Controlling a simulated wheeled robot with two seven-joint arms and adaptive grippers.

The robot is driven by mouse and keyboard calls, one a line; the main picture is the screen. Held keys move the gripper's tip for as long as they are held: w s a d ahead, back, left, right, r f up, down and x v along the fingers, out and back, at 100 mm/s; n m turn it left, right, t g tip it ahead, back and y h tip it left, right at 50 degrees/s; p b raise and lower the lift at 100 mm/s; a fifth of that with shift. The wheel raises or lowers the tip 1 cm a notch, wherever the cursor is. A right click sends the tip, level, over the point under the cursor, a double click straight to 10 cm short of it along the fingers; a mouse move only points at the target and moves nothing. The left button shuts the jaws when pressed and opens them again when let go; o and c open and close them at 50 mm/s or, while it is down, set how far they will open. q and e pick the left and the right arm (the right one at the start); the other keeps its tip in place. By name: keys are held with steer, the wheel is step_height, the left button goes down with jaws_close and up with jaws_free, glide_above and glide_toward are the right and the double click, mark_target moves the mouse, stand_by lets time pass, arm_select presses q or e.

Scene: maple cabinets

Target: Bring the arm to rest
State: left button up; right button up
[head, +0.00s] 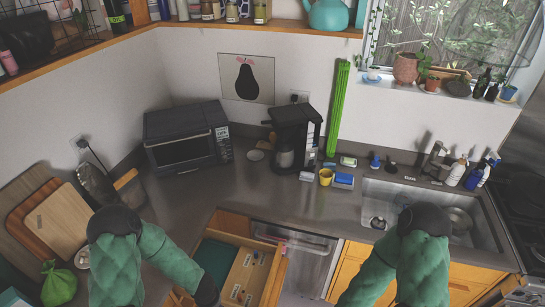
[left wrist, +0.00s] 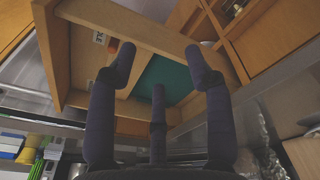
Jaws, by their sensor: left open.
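My two arms come in from the bottom of the head view in green sleeves. My left arm (head: 165,260) bends down towards an open wooden drawer (head: 271,286); its gripper is past the bottom edge there. In the left wrist view, my left gripper (left wrist: 158,62) is open, its dark fingers apart with nothing between them. The drawer also shows behind the fingers (left wrist: 145,28). My right arm (head: 405,270) is bent in front of the sink, and its gripper is out of view.
The drawer holds a green mat (head: 214,258) and small items. A dishwasher (head: 300,262) is right of it. The counter (head: 240,190) bears a microwave (head: 188,137), a coffee maker (head: 292,135) and cutting boards (head: 62,222). A sink (head: 375,200) is at the right.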

arm_select(q)
steer(key=s+d+r+m+g+h, duration=0.1)
steer(key=s+d+m+h, duration=0.15)
steer(key=s+d, duration=0.35)
steer(key=s+d+r+m+h, duration=0.2)
steer(key=s+d+m, duration=0.1)
steer(key=s+d, duration=0.3)
step_height(320, 180, down, 27)
steer(key=b, duration=2.6)
steer(key=shift+s, duration=0.2)
steer(key=shift+a+r, duration=0.1)
steer(key=shift+r, duration=0.05)
